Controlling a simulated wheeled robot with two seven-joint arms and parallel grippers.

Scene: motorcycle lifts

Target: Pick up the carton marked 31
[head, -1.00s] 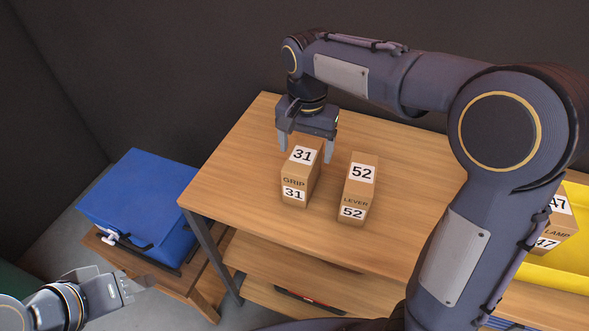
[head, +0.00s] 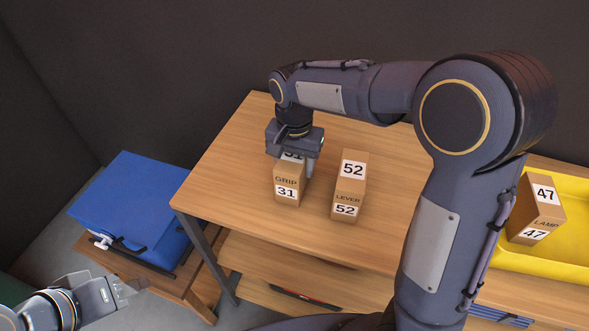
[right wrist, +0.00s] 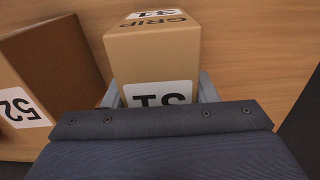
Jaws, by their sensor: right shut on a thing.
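The carton marked 31 (head: 287,187) is a small brown box with white number labels and the word GRIP. It stands upright on the wooden table (head: 225,180). My right gripper (head: 292,160) has come down over its top from behind and is shut on it, hiding part of the top label. In the right wrist view the carton (right wrist: 155,55) sits between the two fingers (right wrist: 158,92). My left gripper (head: 125,290) is at the lower left, away from the table; its fingers are too small to judge.
A carton marked 52 (head: 348,190) stands close to the right of carton 31. A carton marked 47 (head: 536,208) stands in a yellow tray (head: 560,250) at the right. A blue box (head: 125,205) sits on a low wooden stand at the left. The table's left part is clear.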

